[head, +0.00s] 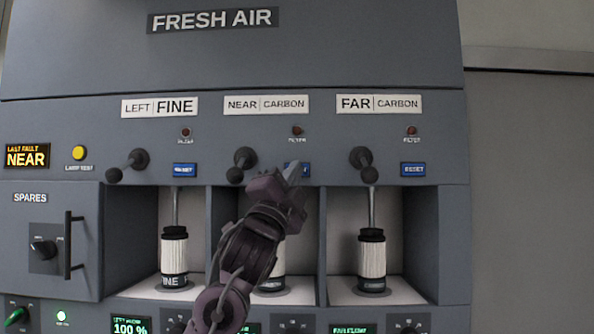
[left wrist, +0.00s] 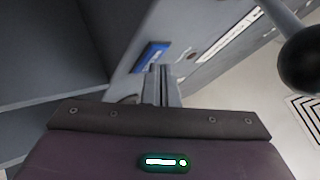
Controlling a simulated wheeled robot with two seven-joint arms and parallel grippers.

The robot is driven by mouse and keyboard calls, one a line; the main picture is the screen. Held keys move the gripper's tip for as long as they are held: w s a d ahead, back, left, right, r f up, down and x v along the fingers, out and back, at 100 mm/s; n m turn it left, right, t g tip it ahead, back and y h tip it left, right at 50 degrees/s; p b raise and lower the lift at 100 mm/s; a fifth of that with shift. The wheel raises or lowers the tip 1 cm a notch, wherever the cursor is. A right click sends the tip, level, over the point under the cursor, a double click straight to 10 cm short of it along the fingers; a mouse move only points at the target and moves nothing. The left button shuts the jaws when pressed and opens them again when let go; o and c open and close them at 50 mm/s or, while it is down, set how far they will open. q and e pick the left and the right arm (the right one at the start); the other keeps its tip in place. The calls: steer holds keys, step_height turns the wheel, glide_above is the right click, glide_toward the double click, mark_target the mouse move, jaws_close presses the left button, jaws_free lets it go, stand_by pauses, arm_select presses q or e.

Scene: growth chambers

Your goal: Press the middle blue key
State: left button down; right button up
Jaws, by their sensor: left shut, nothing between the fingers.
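The middle blue key (head: 304,169) sits on the grey panel under the NEAR CARBON label (head: 266,105); my left gripper partly covers it in the head view. My left gripper (head: 293,173) is shut and empty, with its fingertips in front of that key. In the left wrist view a blue key (left wrist: 150,57) shows just beyond the shut fingertips (left wrist: 160,72). I cannot tell whether the tips touch it. The left blue key (head: 185,170) and the right blue key (head: 413,169), marked RESET, are uncovered. My right gripper is not in view.
Black-knobbed levers stick out beside the keys, including the middle lever (head: 240,165) left of my gripper and the right lever (head: 365,165). Below are open bays with white filter cartridges, such as the right cartridge (head: 371,258). A yellow button (head: 79,153) is at far left.

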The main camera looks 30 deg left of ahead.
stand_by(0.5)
arm_select(q)
steer(key=shift+s+d+b, duration=0.35)
steer(key=shift+s, duration=0.2)
steer(key=s+d, duration=0.1)
steer(key=s+b, duration=0.1)
steer(key=s, duration=0.1)
steer(key=s+d, duration=0.1)
steer(key=shift+s+d, duration=0.2)
steer(key=shift+d, duration=0.15)
stand_by(0.7)
